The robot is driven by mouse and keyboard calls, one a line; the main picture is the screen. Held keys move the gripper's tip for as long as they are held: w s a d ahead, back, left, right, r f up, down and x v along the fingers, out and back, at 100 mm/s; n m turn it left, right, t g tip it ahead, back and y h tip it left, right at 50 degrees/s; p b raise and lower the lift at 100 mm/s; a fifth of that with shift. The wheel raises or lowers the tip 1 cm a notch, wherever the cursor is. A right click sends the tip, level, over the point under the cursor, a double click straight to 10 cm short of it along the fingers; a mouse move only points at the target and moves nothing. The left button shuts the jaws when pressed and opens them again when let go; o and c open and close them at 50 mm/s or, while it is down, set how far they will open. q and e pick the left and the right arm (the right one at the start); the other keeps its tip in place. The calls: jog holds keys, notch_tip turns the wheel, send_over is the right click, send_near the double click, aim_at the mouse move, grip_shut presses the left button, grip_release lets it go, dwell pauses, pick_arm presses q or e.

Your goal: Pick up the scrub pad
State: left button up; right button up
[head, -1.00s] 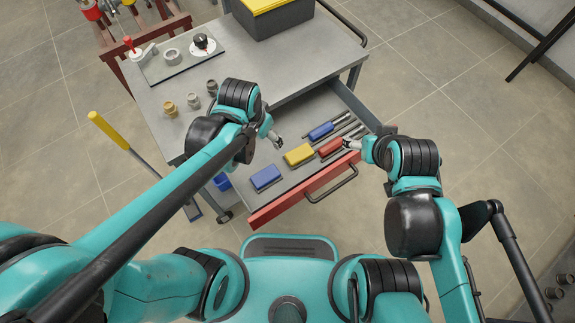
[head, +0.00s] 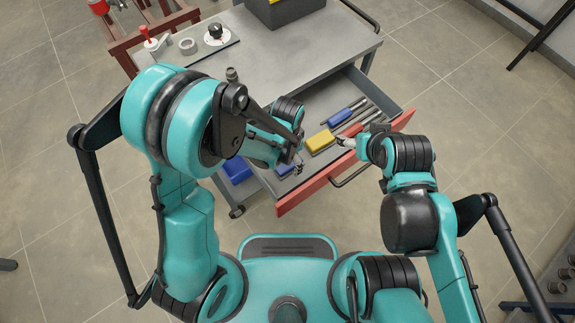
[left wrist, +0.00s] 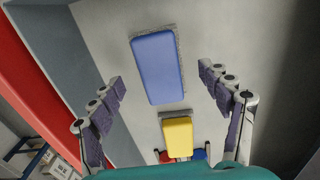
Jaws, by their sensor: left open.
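A blue pad with a grey scrubbing layer (left wrist: 158,68) lies in the open drawer. In the left wrist view it is between and beyond my left fingers, apart from them. In the head view it is mostly hidden behind my left gripper (head: 296,168), which is open and empty above the drawer's front left part. A yellow pad, also with a grey layer (head: 320,141), lies farther right in the drawer and shows in the left wrist view (left wrist: 178,134). My right gripper (head: 347,141) is at the drawer's right front; its jaw opening is unclear.
The drawer's red front (head: 318,186) and side walls bound the space. A blue-handled tool (head: 339,116) and other tools lie at the drawer's right. The grey workbench top (head: 290,60) is above and behind. A blue bin (head: 236,170) is below, left of the drawer.

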pick_arm(q)
notch_tip(320, 180, down, 3)
jog(key=shift+r+b, duration=0.15)
jog(key=shift+b, duration=0.2)
jog(key=shift+r, duration=0.1)
pick_arm(e)
jog(key=shift+f, duration=0.65)
pick_arm(q)
jog(key=c, duration=1.4)
jog(key=shift+o, duration=0.2)
jog(key=shift+r+p, duration=0.45)
jog(key=shift+r, duration=0.2)
jog(key=r, duration=0.1)
jog(key=r+p, duration=0.1)
jog(key=d+r+p, duration=0.1)
jog(key=shift+w+r, duration=0.35)
jog(key=shift+r, duration=0.05)
jog(key=w+d+r+p, duration=0.3)
jog(key=w+d+r, duration=0.3)
jog(key=w+d, duration=0.1)
jog(key=shift+d, duration=0.45)
pick_arm(e)
notch_tip(320, 180, up, 6)
